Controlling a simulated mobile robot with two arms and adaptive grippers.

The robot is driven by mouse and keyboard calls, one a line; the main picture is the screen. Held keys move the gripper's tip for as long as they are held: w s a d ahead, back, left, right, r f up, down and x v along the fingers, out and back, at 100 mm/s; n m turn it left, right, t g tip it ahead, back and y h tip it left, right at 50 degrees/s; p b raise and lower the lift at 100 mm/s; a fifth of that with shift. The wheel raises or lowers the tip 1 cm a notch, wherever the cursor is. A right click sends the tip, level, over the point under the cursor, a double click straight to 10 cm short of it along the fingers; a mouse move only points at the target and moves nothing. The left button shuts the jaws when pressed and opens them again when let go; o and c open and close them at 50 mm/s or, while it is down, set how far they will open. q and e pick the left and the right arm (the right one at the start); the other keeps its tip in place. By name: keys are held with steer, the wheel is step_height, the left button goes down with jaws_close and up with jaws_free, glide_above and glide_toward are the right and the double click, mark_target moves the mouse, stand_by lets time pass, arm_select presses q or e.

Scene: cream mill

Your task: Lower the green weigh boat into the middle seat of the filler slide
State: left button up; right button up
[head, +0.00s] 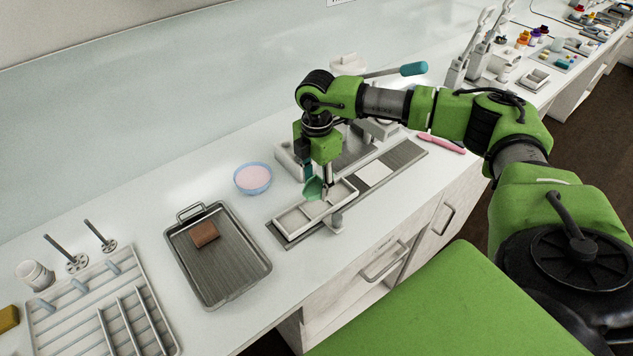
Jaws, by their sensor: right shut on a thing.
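The green weigh boat (313,189) is held tilted in my right gripper (326,188), which is shut on it. Both are just above the white filler slide (292,220), over its middle to right part. The gripper hides part of the slide's seats, and I cannot tell whether the boat touches the slide. The slide sits on a long grey rail (404,156). My left gripper is not in view.
A blue bowl of pink cream (253,178) stands left of the slide. A metal tray (231,262) with a brown block (204,233) lies further left, beside a white rack (92,309). The counter between tray and slide is clear.

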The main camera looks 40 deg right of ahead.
mark_target(319, 189)
steer(key=shift+d+f+b, duration=0.25)
steer(key=shift+d+f, duration=0.05)
steer(key=shift+f, duration=0.2)
steer(key=shift+d+f+b, duration=0.25)
steer(key=shift+f, duration=0.55)
steer(key=shift+a+f+b, duration=0.2)
steer(key=shift+f+b, duration=0.35)
steer(key=shift+b, duration=0.1)
steer(key=shift+f, duration=0.2)
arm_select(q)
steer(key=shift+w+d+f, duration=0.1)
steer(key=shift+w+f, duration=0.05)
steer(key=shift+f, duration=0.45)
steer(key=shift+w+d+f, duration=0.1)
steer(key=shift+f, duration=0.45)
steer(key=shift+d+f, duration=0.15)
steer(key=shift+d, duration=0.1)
arm_select(e)
steer(key=shift+f, duration=0.15)
arm_select(q)
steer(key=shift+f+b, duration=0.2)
steer(key=shift+b, duration=0.2)
arm_select(e)
steer(key=shift+f, duration=0.2)
